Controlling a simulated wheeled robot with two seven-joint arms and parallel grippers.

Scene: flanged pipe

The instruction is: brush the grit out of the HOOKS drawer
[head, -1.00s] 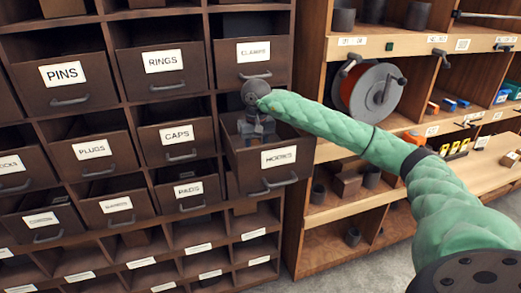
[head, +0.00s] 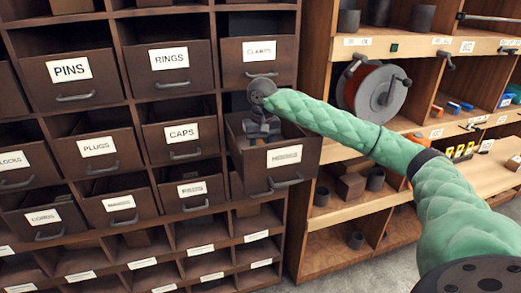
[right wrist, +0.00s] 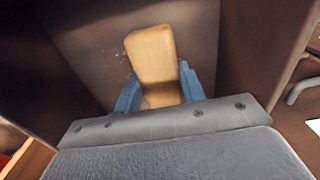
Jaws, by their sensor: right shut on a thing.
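The HOOKS drawer (head: 272,179) is pulled out at the right end of its row, and its label is blurred now. My right gripper (head: 262,137) points down into this open drawer. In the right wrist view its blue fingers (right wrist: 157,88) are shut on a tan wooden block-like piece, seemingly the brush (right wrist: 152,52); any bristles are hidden. The dark drawer floor (right wrist: 195,35) lies beyond it. A few small pale specks, perhaps grit (right wrist: 112,52), show left of the brush. My left gripper is not in view.
The CLAMPS drawer (head: 258,75) is just above, and the CAPS drawer (head: 183,150) is to the left. Open shelves to the right hold a cable reel (head: 380,98) and dark cups. Drawer walls stand close around my right gripper.

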